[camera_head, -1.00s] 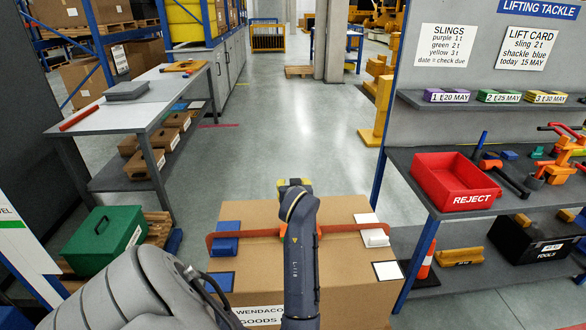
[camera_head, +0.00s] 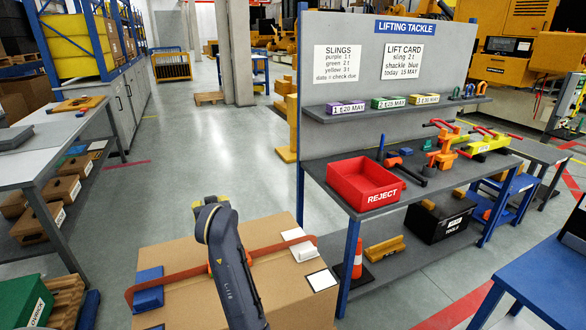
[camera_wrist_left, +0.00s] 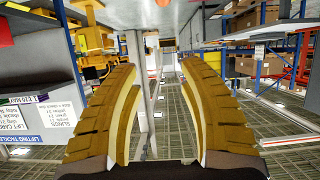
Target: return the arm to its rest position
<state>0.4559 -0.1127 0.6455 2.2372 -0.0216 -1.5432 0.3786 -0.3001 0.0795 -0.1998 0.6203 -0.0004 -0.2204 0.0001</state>
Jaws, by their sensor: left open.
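My arm (camera_head: 230,260), a dark grey link, stands up in front of the carton (camera_head: 165,250) at the bottom of the head view. That view is upside down and looks out over the hall. My right gripper is in neither view.
A blue table (camera_head: 545,280) is at far right. Clear floor (camera_head: 215,130) lies behind.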

